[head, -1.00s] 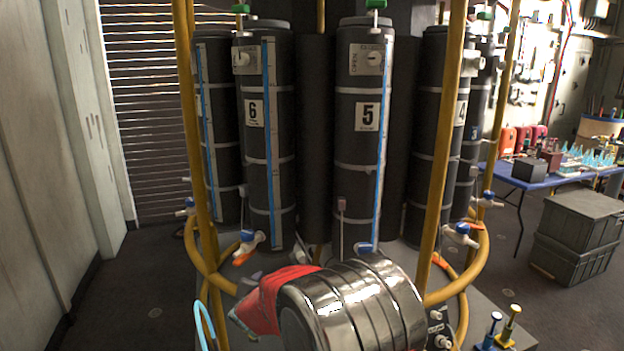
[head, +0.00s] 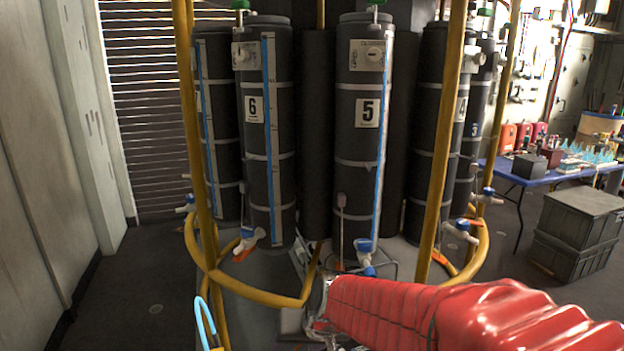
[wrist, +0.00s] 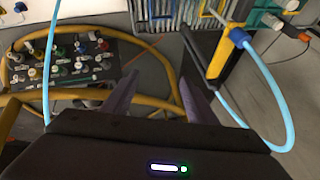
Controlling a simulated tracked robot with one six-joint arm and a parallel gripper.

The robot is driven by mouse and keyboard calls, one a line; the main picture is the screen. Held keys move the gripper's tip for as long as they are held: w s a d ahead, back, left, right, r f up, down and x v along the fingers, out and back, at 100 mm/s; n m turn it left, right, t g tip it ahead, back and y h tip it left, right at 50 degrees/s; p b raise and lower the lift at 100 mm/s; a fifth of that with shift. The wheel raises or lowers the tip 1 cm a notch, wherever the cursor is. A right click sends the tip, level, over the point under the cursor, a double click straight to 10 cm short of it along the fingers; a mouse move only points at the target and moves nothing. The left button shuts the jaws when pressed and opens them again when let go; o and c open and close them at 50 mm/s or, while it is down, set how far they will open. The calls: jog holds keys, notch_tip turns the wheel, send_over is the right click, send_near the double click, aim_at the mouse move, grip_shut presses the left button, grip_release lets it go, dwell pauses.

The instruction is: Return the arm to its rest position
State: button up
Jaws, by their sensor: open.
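My gripper (wrist: 158,92) is open and empty in the wrist view. Its two grey-purple fingers stand apart, with a yellow pipe and floor seen beyond and between them. In the head view my red-sleeved arm reaches in from the lower right, and its far end is low in front of the columns. The gripper's fingers cannot be made out clearly there.
Dark columns marked 6 (head: 268,130) and 5 (head: 365,130) stand ahead, ringed by a yellow pipe rail (head: 255,295). A knobbed panel (wrist: 62,62) and a light blue hose (wrist: 275,85) are near the gripper. Grey crates (head: 575,235) and a blue table (head: 510,178) stand right.

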jog(key=s+d+r+h, duration=0.1)
jog(key=s+d+r, duration=0.3)
jog(key=s+d, duration=0.5)
jog(key=s+d+r+m+t+h, duration=0.1)
jog(key=s+d+r+h, duration=0.1)
jog(key=s+d, duration=0.6)
jog(key=shift+s+d+r+h, duration=0.3)
jog(key=shift+s+d+r, duration=0.1)
jog(key=shift+d+r, duration=0.55)
